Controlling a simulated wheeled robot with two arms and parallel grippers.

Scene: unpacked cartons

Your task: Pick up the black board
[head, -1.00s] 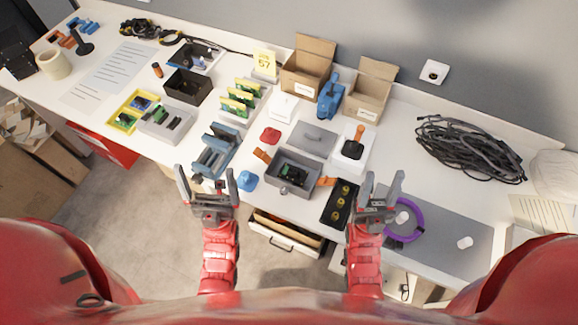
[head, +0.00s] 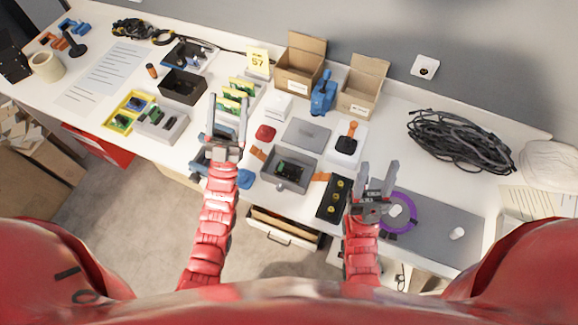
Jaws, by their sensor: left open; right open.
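My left gripper (head: 228,105) is open and empty, in front of the white rack of upright green boards with yellow labels (head: 236,86). Its arm hides much of the blue holder. My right gripper (head: 379,170) is open and empty near the front edge, beside a flat black board with several yellow round parts (head: 334,198). Another small dark board with some green (head: 292,169) lies inside an open grey case (head: 270,172). I cannot tell which of these the task calls the black board.
A purple ring (head: 412,206) lies on a grey mat (head: 455,205) at the right. Cardboard boxes (head: 299,60) and a blue tool (head: 323,95) stand at the back. A coil of black cable (head: 460,140) lies at the right. A drawer (head: 280,229) is open below the table.

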